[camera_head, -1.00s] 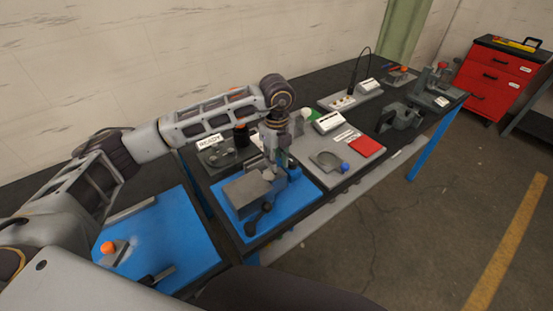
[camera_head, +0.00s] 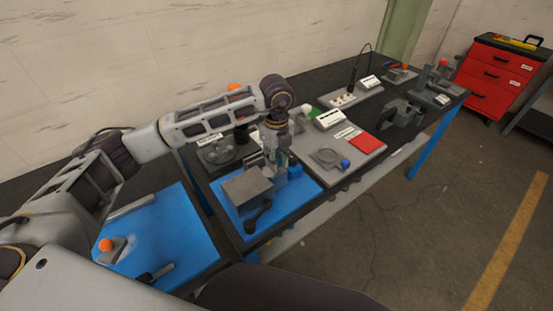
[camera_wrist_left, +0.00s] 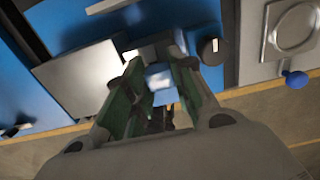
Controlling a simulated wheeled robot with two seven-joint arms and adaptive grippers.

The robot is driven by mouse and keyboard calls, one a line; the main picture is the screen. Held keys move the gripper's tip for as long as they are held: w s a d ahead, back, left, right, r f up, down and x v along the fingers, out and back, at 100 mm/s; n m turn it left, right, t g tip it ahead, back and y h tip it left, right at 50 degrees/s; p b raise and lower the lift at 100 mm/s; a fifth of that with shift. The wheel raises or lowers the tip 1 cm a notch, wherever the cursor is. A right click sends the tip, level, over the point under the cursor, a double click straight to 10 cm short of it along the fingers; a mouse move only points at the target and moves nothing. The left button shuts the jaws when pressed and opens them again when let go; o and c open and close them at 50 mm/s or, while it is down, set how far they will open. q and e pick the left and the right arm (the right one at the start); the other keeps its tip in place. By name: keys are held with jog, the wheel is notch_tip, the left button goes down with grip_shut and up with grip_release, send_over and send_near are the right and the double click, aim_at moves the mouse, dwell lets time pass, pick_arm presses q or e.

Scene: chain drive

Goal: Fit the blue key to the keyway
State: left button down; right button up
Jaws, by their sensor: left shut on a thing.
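My left gripper (camera_head: 274,165) points down at the far right end of a grey block-shaped fixture (camera_head: 246,188). In the left wrist view, the left gripper (camera_wrist_left: 158,82) is shut on a small pale-blue piece between its green-lined fingers, which I take to be the blue key (camera_wrist_left: 158,77). The fixture's flat top (camera_wrist_left: 80,82) is left of the fingers there. The fingers hide the keyway, so I cannot tell whether the key touches it or sits in it. My right gripper is not in view.
The fixture stands on a blue mat (camera_head: 297,195), with a dark handle (camera_head: 258,214) in front. To the right is a grey board with a red square (camera_head: 366,145) and a ring with a blue knob (camera_head: 345,163). Another blue mat (camera_head: 190,228) lies left.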

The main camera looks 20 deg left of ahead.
pick_arm(q)
jog(key=shift+f+b, duration=0.45)
jog(key=shift+f, duration=0.2)
jog(key=c, duration=1.1)
grip_release()
jog(key=shift+r, duration=6)
jog(key=shift+s+f, duration=0.1)
jog(key=shift+s, duration=0.05)
